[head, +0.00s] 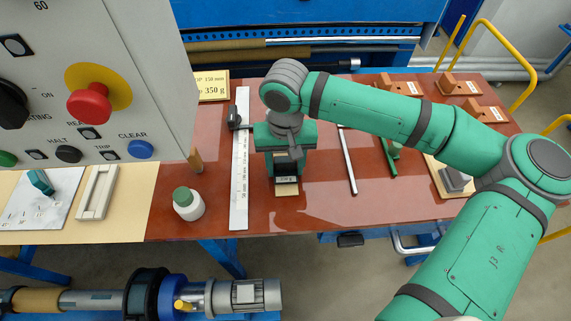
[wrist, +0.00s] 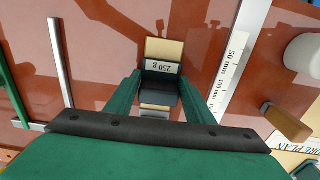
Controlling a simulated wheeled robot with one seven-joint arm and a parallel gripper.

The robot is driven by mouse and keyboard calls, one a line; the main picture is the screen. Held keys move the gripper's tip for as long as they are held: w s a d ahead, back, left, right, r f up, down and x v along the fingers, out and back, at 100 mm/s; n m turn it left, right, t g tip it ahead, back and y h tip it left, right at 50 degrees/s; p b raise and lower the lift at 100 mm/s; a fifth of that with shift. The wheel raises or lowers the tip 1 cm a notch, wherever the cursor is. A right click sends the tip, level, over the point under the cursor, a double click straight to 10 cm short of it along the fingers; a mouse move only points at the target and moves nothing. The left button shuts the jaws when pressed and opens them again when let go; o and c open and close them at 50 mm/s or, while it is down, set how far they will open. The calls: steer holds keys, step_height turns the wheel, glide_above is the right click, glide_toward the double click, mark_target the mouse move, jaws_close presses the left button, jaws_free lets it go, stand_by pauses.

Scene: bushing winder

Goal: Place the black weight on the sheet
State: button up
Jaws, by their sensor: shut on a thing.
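My gripper (head: 286,163) points down over the brown table just right of the long ruler, shut on a black weight (head: 286,169). In the wrist view the black weight (wrist: 160,88) sits between the two green fingers of my gripper (wrist: 161,82). A white label reading 250 g and a small tan pad (wrist: 165,49) show beside it; I cannot tell whether the weight touches the pad. A large beige sheet (head: 130,205) lies at the table's left end, well left of my gripper. A white marked sheet (head: 50,208) lies on it, with a green piece on top.
A pale slotted bar (head: 97,192) lies on the beige sheet. A metal rod (head: 347,160) lies to the right.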

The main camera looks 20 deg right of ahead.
mark_target(285, 163)
steer(key=shift+f, duration=0.1)
steer(key=o, duration=1.2)
steer(key=shift+o, duration=0.2)
step_height(285, 163, up, 12)
